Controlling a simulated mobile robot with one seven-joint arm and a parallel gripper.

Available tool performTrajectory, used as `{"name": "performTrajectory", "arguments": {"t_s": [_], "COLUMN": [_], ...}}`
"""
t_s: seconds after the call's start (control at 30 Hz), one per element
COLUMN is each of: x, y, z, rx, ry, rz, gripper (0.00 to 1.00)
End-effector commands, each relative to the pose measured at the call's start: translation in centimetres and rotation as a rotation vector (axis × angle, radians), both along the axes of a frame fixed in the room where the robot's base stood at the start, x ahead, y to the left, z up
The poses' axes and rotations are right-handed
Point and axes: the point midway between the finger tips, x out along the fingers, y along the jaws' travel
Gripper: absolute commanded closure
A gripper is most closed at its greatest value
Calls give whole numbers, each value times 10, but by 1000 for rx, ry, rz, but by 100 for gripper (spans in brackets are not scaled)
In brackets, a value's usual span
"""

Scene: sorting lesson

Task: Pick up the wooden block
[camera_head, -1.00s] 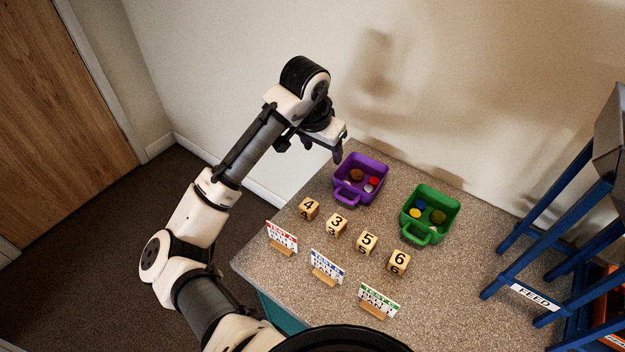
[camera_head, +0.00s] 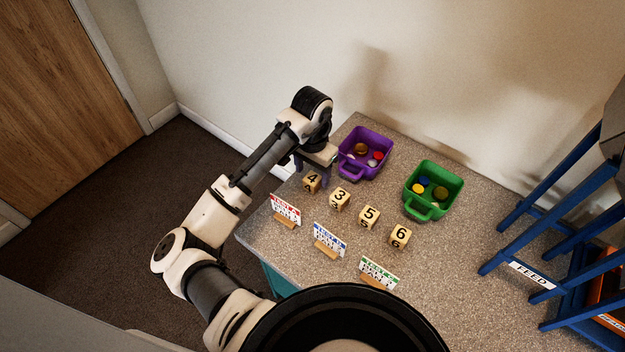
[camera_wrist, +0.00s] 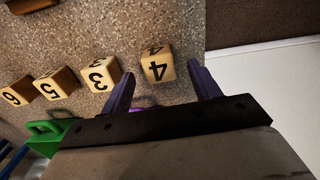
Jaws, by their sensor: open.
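Several wooden blocks with black numbers stand in a row on the speckled counter: block 4 (camera_head: 312,182), block 3 (camera_head: 340,199), block 5 (camera_head: 369,217) and block 6 (camera_head: 400,237). My gripper (camera_head: 313,182) is at block 4, at the left end of the row. In the wrist view my gripper (camera_wrist: 162,88) has its two fingers spread wide. Block 4 (camera_wrist: 158,66) shows in the gap between the fingers, near the tips, with nothing gripped. Block 3 (camera_wrist: 101,75) lies just outside the left finger.
A purple bin (camera_head: 365,153) and a green bin (camera_head: 433,190), both holding coloured discs, stand behind the row. Three small sign cards, red (camera_head: 286,211), blue (camera_head: 329,241) and green (camera_head: 379,273), stand in front. A blue frame labelled FEED (camera_head: 532,275) is at the right.

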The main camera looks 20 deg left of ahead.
Motion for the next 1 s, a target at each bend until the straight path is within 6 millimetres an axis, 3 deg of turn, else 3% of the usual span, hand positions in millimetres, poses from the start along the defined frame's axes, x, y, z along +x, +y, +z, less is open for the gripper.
{"name": "performTrajectory", "arguments": {"t_s": [0.23,0.5,0.87,1.0], "x": [-1,-1,-1,-1], "y": [-1,-1,-1,-1], "z": [-31,-35,-34,-34], "rx": [1,0,0,0], "ry": [2,0,0,0], "rz": [1,0,0,0], "gripper": [38,38,85,86]}}
